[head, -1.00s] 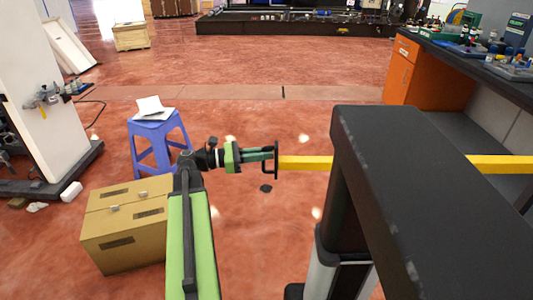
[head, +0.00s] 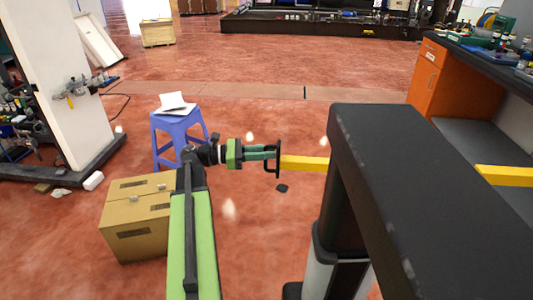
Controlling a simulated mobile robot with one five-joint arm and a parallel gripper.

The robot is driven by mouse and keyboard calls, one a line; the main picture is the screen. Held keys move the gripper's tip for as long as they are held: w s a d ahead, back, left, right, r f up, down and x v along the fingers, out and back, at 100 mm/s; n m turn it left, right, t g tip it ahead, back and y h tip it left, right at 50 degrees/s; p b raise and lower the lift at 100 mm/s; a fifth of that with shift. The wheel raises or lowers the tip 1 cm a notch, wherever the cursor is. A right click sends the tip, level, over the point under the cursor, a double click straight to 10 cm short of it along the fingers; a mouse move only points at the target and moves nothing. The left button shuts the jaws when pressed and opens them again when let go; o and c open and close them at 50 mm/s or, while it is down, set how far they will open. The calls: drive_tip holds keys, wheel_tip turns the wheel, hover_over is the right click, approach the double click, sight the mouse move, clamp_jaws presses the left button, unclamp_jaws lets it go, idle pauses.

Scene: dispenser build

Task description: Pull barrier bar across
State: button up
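The yellow barrier bar (head: 303,163) runs sideways, with a black D-shaped handle (head: 277,157) at its left end. Its middle is hidden behind my black column, and more of it shows at the right edge. My gripper (head: 270,153), green and black, points right at the end of my green arm. Its fingers reach the handle and appear closed on its upright grip; the exact contact is too small to see.
A blue stool (head: 178,135) with papers and a tan box (head: 135,215) stand left of my arm. A white pillar (head: 70,95) is farther left. An orange cabinet (head: 428,80) and dark bench stand at right. Red floor beyond is open.

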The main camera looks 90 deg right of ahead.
drive_tip(key=w+a, duration=0.1)
drive_tip(key=w, duration=1.6)
drive_tip(key=shift+w+a, duration=0.15)
drive_tip(key=shift+r, duration=0.1)
